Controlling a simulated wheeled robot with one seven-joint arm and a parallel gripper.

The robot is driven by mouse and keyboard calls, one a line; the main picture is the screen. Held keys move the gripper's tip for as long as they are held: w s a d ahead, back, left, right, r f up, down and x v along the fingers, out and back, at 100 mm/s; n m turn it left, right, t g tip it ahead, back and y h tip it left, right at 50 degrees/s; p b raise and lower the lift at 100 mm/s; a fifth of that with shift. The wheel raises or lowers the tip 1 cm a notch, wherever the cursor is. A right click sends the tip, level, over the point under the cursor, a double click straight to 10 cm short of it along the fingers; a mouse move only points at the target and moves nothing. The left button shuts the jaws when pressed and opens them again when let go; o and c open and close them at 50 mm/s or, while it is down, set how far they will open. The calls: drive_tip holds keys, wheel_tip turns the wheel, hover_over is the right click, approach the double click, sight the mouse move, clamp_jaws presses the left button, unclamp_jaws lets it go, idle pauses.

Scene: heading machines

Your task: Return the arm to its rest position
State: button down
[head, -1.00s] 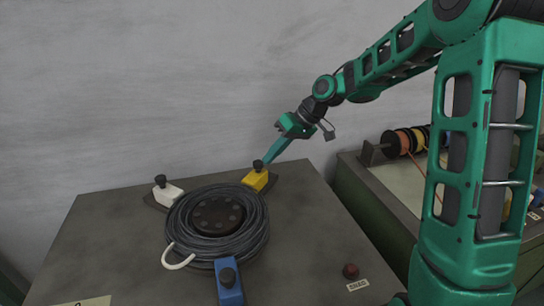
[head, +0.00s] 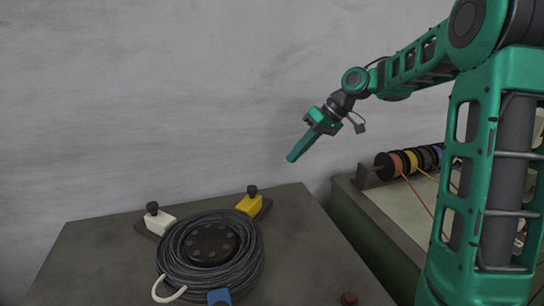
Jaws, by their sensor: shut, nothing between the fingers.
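My gripper (head: 291,158) is shut and empty. It hangs in the air in front of the grey wall, above and to the right of the yellow block (head: 249,204), clear of the machine top (head: 310,255). Its fingers point down and to the left. My green arm reaches in from the right side of the head view, bent at the elbow.
A coil of dark wire (head: 175,249) lies on the machine top around a dark hub (head: 211,243). A white block (head: 158,223), the yellow block and a blue block (head: 219,297) stand around it. A second bench with several spools (head: 384,165) is at the right.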

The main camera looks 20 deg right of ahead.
drive_tip(key=s+d+f+m+g+h, duration=0.1)
drive_tip(key=s+d+f+m+h, duration=0.1)
drive_tip(key=s, duration=1)
drive_tip(key=s+d+f+m+h, duration=0.2)
drive_tip(key=s+d+m, duration=0.3)
drive_tip(key=s, duration=0.8)
drive_tip(key=s+d+f+m+g+h, duration=0.1)
drive_tip(key=s+d+f+m, duration=0.3)
drive_tip(key=s, duration=0.8)
drive_tip(key=shift+s+d+g+h, duration=0.2)
drive_tip(key=shift+d+g+h, duration=0.1)
drive_tip(key=shift+d+h, duration=0.45)
drive_tip(key=shift+a, duration=0.15)
drive_tip(key=shift+w+f, duration=0.3)
drive_tip(key=shift+w, duration=0.35)
